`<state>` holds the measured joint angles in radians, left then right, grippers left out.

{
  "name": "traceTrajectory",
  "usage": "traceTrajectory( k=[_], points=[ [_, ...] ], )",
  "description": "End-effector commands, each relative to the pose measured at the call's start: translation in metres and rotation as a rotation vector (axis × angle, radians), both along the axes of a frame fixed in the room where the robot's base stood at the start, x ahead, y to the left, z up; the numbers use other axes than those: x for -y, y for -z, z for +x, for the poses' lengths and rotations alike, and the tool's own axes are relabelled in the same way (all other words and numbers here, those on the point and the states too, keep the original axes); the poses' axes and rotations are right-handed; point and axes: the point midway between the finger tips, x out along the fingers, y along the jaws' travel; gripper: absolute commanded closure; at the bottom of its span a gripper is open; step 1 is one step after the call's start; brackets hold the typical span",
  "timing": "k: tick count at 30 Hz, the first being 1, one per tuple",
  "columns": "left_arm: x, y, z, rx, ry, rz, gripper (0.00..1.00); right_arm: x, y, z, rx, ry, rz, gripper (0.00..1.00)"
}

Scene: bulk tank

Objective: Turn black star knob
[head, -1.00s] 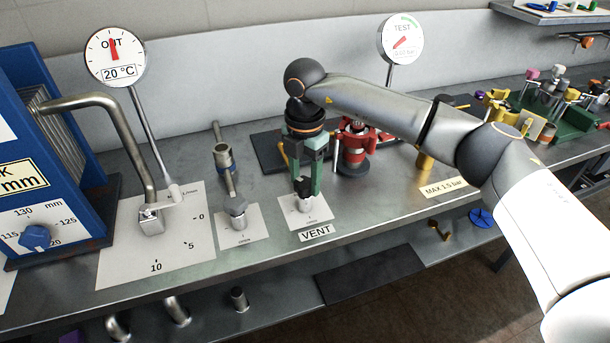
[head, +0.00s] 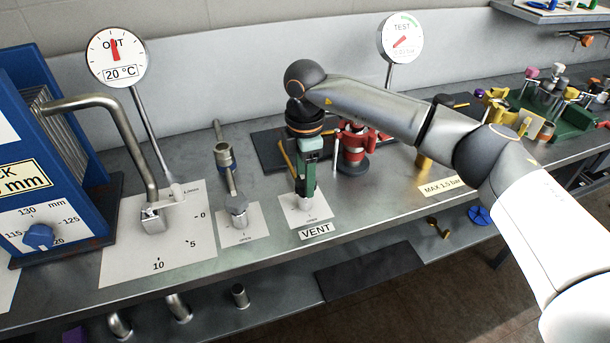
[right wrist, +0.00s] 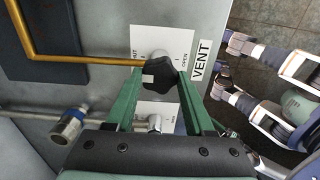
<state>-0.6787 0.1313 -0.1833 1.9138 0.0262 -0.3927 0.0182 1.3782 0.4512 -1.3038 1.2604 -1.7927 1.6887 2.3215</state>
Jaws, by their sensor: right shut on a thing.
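The black star knob (right wrist: 158,76) shows in the right wrist view, on a short metal stem over the white VENT card (right wrist: 150,42). My right gripper (right wrist: 160,84) points down with its green fingers on either side of the knob, shut on it. In the head view my right gripper (head: 306,193) stands over the VENT card (head: 294,218), and its fingers hide the knob. The metal stem (head: 307,204) shows just below the fingertips. My left gripper is in neither view.
A metal valve (head: 237,205) on its own card stands left of the knob. A red fitting (head: 353,150) stands behind to the right. A thin brass rod (head: 288,160) passes close behind the gripper. The TEST gauge (head: 401,38) stands at the back.

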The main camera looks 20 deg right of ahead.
Motion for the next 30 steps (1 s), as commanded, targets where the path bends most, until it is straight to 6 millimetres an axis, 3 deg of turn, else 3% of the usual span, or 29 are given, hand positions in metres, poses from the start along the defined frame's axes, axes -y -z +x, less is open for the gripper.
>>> traceTrajectory(
  k=[10,11,18,26,30],
  points=[
    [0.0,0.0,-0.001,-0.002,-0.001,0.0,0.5,0.001,-0.002,0.001,0.005,0.009,-0.001,1.0],
    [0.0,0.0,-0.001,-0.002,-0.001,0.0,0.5,0.001,-0.002,0.001,0.005,0.009,-0.001,0.43],
    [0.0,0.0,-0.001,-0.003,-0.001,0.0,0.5,0.001,-0.001,0.001,0.002,0.006,0.0,0.17],
    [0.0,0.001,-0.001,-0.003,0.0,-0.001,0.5,0.0,-0.001,0.0,0.001,0.004,0.0,0.17],
    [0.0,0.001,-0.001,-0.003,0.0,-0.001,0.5,0.0,-0.014,0.001,0.003,0.004,0.001,0.17]
  ],
)
